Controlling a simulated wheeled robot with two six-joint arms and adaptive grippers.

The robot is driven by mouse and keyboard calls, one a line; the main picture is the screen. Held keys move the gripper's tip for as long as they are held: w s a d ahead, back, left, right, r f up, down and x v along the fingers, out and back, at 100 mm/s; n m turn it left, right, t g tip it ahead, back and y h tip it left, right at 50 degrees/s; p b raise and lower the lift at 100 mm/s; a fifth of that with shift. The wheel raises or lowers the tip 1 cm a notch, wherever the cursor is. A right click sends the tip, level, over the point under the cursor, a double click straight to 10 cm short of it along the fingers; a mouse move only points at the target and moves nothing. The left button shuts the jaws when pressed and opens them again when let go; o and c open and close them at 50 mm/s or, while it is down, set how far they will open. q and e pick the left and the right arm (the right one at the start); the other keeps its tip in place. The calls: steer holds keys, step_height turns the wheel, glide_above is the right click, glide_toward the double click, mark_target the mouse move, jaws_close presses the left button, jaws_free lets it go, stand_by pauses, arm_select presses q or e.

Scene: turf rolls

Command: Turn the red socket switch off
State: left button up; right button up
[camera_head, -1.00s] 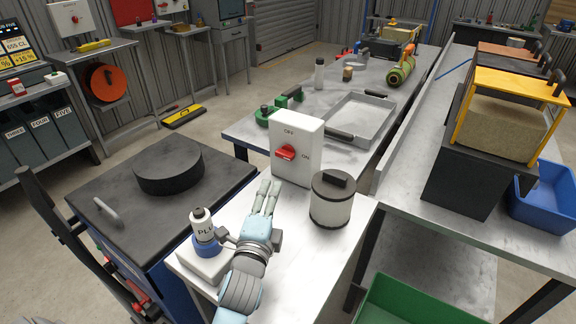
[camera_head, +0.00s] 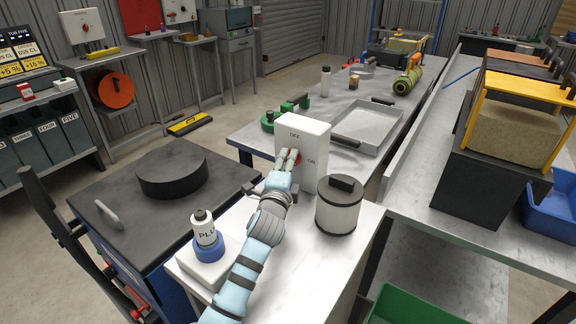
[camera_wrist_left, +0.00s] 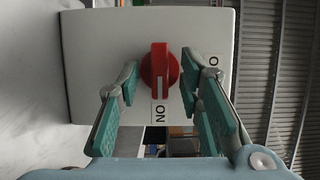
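The red switch knob (camera_head: 298,159) is on the front of a white box (camera_head: 312,136), with OFF marked above it and ON to its right. In the left wrist view the knob (camera_wrist_left: 161,72) has its long handle pointing toward the ON label. My left gripper (camera_head: 288,158) is in front of the box and partly hides the knob in the head view. In the left wrist view its teal-padded fingers (camera_wrist_left: 160,84) are open, one on each side of the knob, with gaps visible between pads and knob. My right gripper is not in view.
The box stands on a light bench (camera_head: 292,250). A white canister with a black lid (camera_head: 338,210) stands to its right. A white bottle with a blue base (camera_head: 205,236) stands left of my arm. A black disc (camera_head: 172,170) lies on the dark cabinet at left.

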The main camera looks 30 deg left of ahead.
arm_select(q)
jaws_close()
